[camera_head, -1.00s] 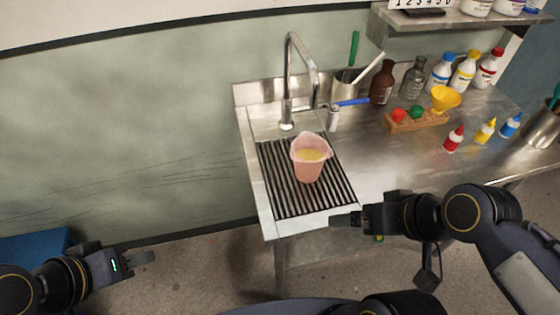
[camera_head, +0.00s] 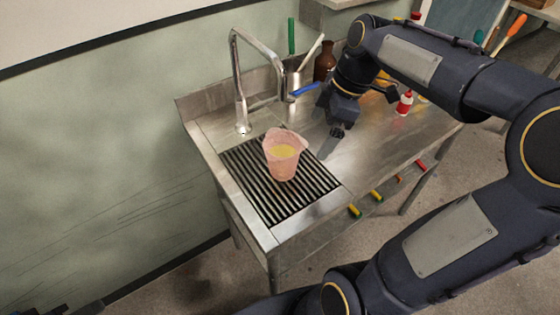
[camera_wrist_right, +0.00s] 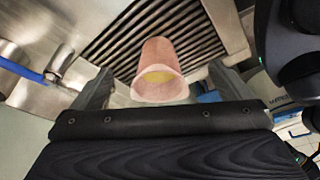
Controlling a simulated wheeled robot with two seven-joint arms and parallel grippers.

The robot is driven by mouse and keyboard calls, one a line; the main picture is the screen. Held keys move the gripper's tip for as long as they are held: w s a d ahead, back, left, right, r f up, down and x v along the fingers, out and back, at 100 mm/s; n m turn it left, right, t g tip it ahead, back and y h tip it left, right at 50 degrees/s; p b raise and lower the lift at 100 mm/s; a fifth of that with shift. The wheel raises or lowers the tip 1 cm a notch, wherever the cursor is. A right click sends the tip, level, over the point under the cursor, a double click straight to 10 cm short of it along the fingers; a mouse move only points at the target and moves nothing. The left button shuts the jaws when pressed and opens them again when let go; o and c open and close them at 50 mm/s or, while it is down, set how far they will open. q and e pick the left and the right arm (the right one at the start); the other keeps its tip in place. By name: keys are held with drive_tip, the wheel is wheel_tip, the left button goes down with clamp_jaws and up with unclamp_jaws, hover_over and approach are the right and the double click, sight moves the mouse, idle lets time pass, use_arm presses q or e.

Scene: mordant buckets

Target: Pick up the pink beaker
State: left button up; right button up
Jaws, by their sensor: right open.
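The pink beaker (camera_head: 283,158) stands upright on the black slatted drain grate (camera_head: 262,192) of the steel sink bench. It has yellow liquid inside. My right gripper (camera_head: 338,132) is above the bench, to the right of the beaker and apart from it. In the right wrist view the beaker (camera_wrist_right: 158,72) appears beyond and between the two open fingers (camera_wrist_right: 158,90), with nothing held. My left gripper is not clearly visible; only a dark bit of my own body shows at the bottom left of the head view.
A steel faucet (camera_head: 238,80) rises behind the grate, to the beaker's left. A steel cup (camera_head: 294,82) with tools, a blue-handled item (camera_head: 304,90), a brown bottle (camera_head: 324,62) and a red-and-white bottle (camera_head: 404,103) stand farther back. Coloured handles (camera_head: 355,211) show along the front edge.

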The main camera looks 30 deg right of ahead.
sight(288, 136)
drive_tip(key=w+d+f+n+g+b, duration=0.1)
drive_tip(key=w+d+f+n+g, duration=0.1)
drive_tip(key=w+d+f+n, duration=0.3)
drive_tip(key=shift+n, duration=0.8)
drive_tip(key=a, duration=0.3)
drive_tip(key=a+r, duration=0.1)
drive_tip(key=a, duration=0.3)
drive_tip(key=a+p, duration=0.1)
drive_tip(key=a, duration=0.2)
drive_tip(key=shift+s+a+r, duration=0.2)
drive_tip(key=shift+s+a, duration=0.05)
drive_tip(key=x, duration=0.5)
drive_tip(key=shift+a, duration=0.25)
drive_tip(key=shift+c, duration=0.5)
drive_tip(key=c, duration=1.1)
drive_tip(key=shift+r, duration=0.1)
